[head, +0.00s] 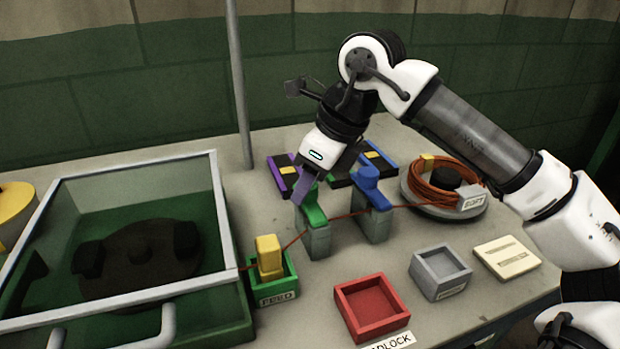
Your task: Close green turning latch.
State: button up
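The green turning latch (315,217) sits on top of a short grey post (318,244) in the middle of the table in the head view. My gripper (300,200) points down at the latch from above. Its purple-grey finger overlaps the latch's upper left part, so part of the latch is hidden. I cannot tell whether the finger touches the latch, or whether the gripper is open or shut. A similar blue latch (375,195) stands on another grey post (373,226) just to the right.
An orange cord (436,178) runs from a coil past both posts toward a yellow block (268,254) in a green box (276,288). A red tray (371,308), grey tray (440,272) and cream plate (507,257) lie in front. A glass-lidded case (216,190) fills the left.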

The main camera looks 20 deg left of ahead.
jog(key=shift+o, duration=1.4)
jog(key=shift+r, duration=0.1)
jog(key=w+v, duration=0.1)
jog(key=v, duration=1.2)
jog(key=shift+s+r+p, duration=0.35)
jog(key=shift+s+p, duration=0.05)
jog(key=shift+s, duration=0.1)
jog(key=shift+s, duration=0.15)
